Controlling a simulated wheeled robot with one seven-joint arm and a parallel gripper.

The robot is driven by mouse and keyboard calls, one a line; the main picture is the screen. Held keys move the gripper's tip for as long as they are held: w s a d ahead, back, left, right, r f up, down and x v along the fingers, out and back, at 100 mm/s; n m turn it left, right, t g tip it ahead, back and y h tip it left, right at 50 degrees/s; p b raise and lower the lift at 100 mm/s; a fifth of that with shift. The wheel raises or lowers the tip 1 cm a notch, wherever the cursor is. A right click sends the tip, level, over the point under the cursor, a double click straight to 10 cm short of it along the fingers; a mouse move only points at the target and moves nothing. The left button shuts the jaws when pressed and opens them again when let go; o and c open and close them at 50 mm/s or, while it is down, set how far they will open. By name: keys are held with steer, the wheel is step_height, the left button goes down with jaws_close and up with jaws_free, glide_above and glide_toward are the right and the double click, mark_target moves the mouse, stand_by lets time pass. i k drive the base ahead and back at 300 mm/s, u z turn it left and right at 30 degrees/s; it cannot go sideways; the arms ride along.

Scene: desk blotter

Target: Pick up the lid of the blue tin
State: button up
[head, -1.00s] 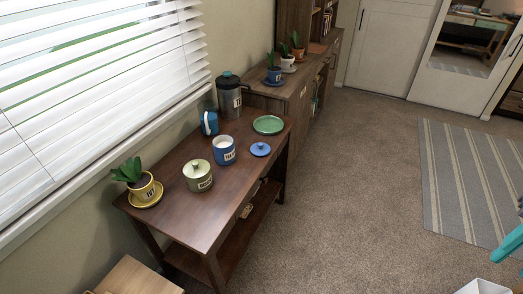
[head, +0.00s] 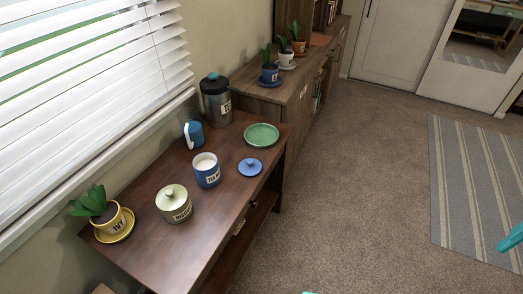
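The blue tin (head: 208,176) stands open on the dark wooden table, with pale contents showing at its top and a label on its front. Its blue lid (head: 250,166), round with a small knob, lies flat on the table just right of the tin, apart from it.
Open carpet (head: 345,190) lies right of the table.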

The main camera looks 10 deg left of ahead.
mark_target(250, 167)
steer(key=i, duration=0.9)
steer(key=u, duration=1.35)
